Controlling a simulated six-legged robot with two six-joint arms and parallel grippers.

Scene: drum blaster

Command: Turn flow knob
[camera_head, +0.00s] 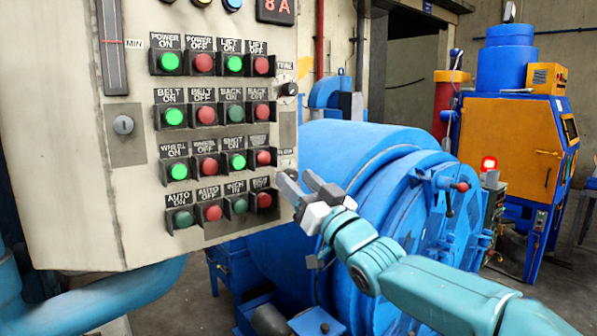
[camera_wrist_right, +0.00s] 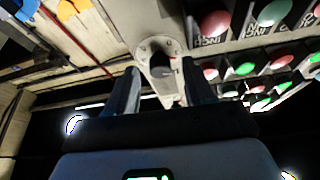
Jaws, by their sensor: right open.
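The flow knob is a small dark knob (camera_wrist_right: 161,66) on a pale plate with tick marks, seen in the right wrist view. In the head view only its plate and small label (camera_head: 286,155) show at the panel's right edge; my right gripper hides the knob there. My right gripper (camera_head: 296,179) is open at the panel's lower right edge. In the wrist view its two fingers (camera_wrist_right: 160,84) stand either side of the knob's line, with the knob between or just past the tips. I cannot tell whether they touch it. My left gripper is not in view.
The control panel (camera_head: 65,130) holds rows of green and red buttons close left of the gripper. A second knob (camera_head: 289,89), labelled like a timer, sits above. A big blue drum (camera_head: 350,150) stands behind my right arm. An orange and blue cabinet (camera_head: 508,140) stands farther right.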

